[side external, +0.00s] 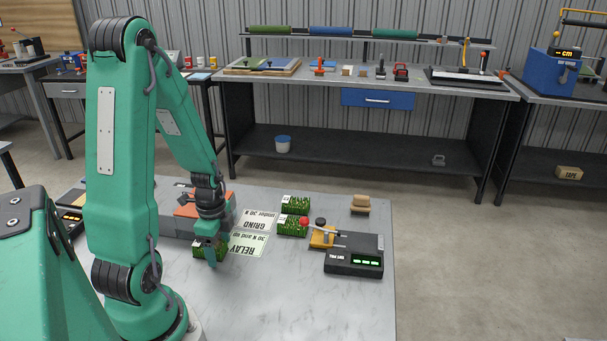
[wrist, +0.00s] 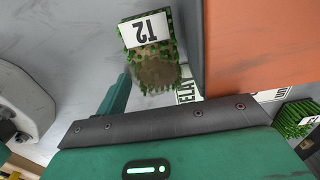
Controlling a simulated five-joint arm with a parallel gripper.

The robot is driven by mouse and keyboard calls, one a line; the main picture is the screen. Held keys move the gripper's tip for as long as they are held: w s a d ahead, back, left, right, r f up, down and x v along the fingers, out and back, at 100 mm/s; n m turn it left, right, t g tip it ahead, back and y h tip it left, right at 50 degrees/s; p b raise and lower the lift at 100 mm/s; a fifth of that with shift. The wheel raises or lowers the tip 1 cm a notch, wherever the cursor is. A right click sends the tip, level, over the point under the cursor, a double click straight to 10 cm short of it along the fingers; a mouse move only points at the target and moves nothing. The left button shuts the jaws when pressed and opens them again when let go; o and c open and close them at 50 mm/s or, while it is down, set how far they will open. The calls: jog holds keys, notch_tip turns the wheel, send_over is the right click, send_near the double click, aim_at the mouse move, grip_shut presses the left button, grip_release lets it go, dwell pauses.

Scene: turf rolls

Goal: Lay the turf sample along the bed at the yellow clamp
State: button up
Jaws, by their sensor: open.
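A turf sample (side external: 207,251) of green grass lies on the pale bench at my gripper, partly hidden by it. In the wrist view, a turf piece labelled T2 (wrist: 154,67) shows grass edges and a bare brown patch. My gripper (side external: 212,252) is open and low over the turf; one teal finger (wrist: 116,95) shows beside the T2 piece, and the other finger is hidden. I cannot clearly make out the bed.
Two more turf samples, (side external: 295,205) and (side external: 290,226), lie left of the clamp. A grey machine with an orange top (side external: 190,207) stands close behind my gripper. The bench front is clear.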

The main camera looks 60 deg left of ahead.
aim_at(219, 245)
jog(key=shift+c, duration=0.2)
jog(key=c, duration=1.2)
jog(key=shift+o, duration=0.2)
jog(key=shift+r, duration=0.15)
jog(key=shift+r, duration=1.7)
jog(key=shift+d+r, duration=0.15)
jog(key=shift+r, duration=0.2)
jog(key=w+d+r, duration=0.2)
jog(key=d+r, duration=0.4)
jog(key=d, duration=0.5)
jog(key=shift+r, duration=0.3)
jog(key=shift+w, duration=0.1)
